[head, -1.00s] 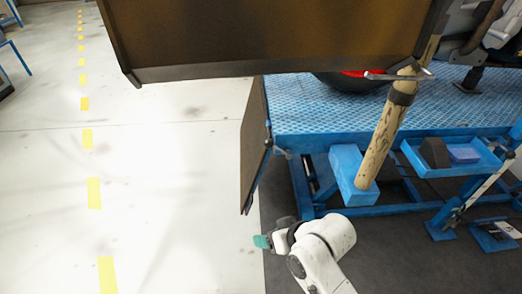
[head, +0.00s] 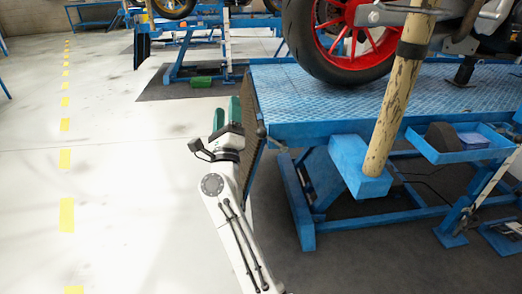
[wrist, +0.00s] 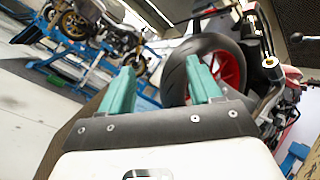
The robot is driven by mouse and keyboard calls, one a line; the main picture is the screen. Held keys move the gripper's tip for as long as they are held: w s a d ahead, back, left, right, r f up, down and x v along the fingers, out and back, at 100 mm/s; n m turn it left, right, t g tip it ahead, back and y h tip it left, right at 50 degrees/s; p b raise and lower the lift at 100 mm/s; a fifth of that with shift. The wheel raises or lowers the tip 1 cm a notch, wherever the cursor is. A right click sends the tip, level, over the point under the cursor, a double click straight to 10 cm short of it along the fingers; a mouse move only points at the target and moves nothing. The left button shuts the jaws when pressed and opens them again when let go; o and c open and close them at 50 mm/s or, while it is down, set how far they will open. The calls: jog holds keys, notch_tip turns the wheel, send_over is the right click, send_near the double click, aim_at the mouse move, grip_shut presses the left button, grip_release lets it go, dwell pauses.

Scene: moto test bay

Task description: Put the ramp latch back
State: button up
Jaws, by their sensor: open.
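The ramp (head: 252,120) is a thin brown panel hanging down at the left end of the blue lift table (head: 340,92). A small dark knob (head: 261,131) sits at its edge near the table corner. I cannot tell whether this is the ramp latch. My gripper (head: 228,110) is raised just left of the ramp's upper part, its teal fingers apart. In the wrist view the fingers (wrist: 158,70) are open with nothing held between them, pointing towards the motorcycle wheel (wrist: 215,72). The ramp's fixing is partly hidden behind my gripper and arm in the head view.
A motorcycle with a red-rimmed wheel (head: 345,72) stands on the lift table. A wooden post (head: 395,105) rises from a blue block (head: 350,170) at its near side. A blue tray (head: 450,154) hangs nearby. White floor (head: 120,190) on the left is clear.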

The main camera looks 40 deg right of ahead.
notch_tip(320, 180, down, 5)
jog(key=d+m+g+h+b, duration=0.3)
jog(key=m+g+h, duration=0.2)
jog(key=m+g, duration=0.5)
jog(key=m+g+y+b, duration=0.3)
jog(key=m+g, duration=0.3)
jog(key=m, duration=0.2)
send_near(257, 136)
jog(key=d, duration=0.2)
jog(key=d+b, duration=0.1)
jog(key=d, duration=0.2)
jog(key=w+d, duration=0.1)
jog(key=d, duration=0.2)
jog(key=w+d+b, duration=0.1)
jog(key=d, duration=0.2)
jog(key=shift+d+f+b, duration=0.15)
jog(key=shift+d+b, duration=0.15)
jog(key=shift+d, duration=0.05)
grip_shut()
